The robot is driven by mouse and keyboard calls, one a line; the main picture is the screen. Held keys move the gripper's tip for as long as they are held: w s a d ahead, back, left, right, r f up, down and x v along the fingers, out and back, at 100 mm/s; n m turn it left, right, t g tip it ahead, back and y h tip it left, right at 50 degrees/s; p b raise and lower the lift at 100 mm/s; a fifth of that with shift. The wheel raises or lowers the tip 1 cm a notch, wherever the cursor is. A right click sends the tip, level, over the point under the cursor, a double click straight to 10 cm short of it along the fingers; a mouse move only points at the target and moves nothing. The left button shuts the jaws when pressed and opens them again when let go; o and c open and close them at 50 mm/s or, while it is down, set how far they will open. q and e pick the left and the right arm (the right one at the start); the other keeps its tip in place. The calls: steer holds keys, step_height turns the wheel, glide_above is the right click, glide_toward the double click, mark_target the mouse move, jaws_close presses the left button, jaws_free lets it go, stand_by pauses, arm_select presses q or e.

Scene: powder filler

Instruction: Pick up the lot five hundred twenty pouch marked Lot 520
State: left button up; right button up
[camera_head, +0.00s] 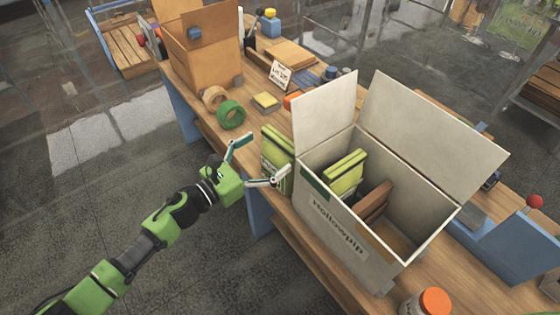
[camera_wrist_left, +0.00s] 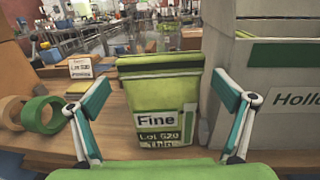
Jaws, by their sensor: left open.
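The green Lot 520 pouch (camera_wrist_left: 160,98) stands upright on the table between the open fingers of my left gripper (camera_wrist_left: 160,128) in the left wrist view. Its label reads "Fine", "Lot 520", "Thin". In the head view the pouch (camera_head: 276,158) stands just left of the grey box, partly hidden by a finger. My left gripper (camera_head: 258,165) is open in front of it, with nothing held. Another green pouch (camera_head: 343,174) is inside the grey box. My right gripper is out of view.
The open grey box (camera_head: 337,228) marked "Hollowpip" stands close to the pouch's right. Green tape (camera_head: 230,114) and tan tape (camera_head: 214,97) lie to the left. A small sign (camera_head: 280,75) and a cardboard box (camera_head: 203,55) are farther back. An orange-lidded jar (camera_head: 434,300) is at front right.

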mark_target(276, 146)
arm_select(q)
steer(key=x, duration=0.3)
steer(key=shift+w+d+f+p, duration=0.1)
steer(key=shift+d+p, duration=0.2)
steer(key=shift+p, duration=0.1)
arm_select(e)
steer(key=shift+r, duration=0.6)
arm_select(q)
steer(key=shift+a, duration=0.1)
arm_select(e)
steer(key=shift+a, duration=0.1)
arm_select(q)
steer(key=c, duration=1.4)
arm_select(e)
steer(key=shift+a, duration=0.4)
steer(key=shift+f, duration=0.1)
